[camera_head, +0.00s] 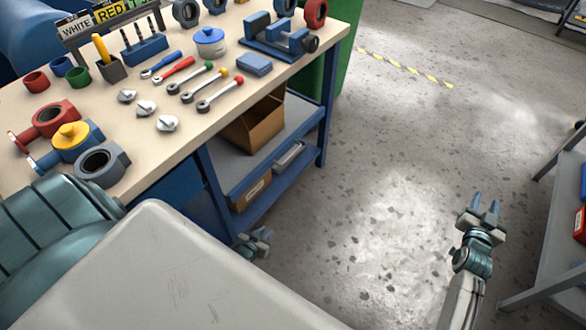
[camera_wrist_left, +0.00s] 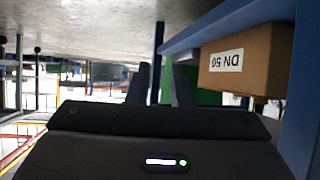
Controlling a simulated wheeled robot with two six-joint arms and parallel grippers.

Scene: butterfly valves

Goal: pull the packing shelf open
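The only shelf I see that fits is the blue-framed lower shelf (camera_head: 278,177) under the workbench; I cannot tell whether it is drawn out. The carton labelled DN 50 (camera_wrist_left: 235,62) shows upside down at the right there. My right gripper (camera_head: 485,205) is open and empty over the floor.
The workbench top (camera_head: 95,120) holds valve bodies, wrenches, discs and a vise. A grey rack (camera_head: 560,225) stands at the right. A green bin (camera_head: 343,55) is behind the bench. The speckled floor between bench and rack is clear.

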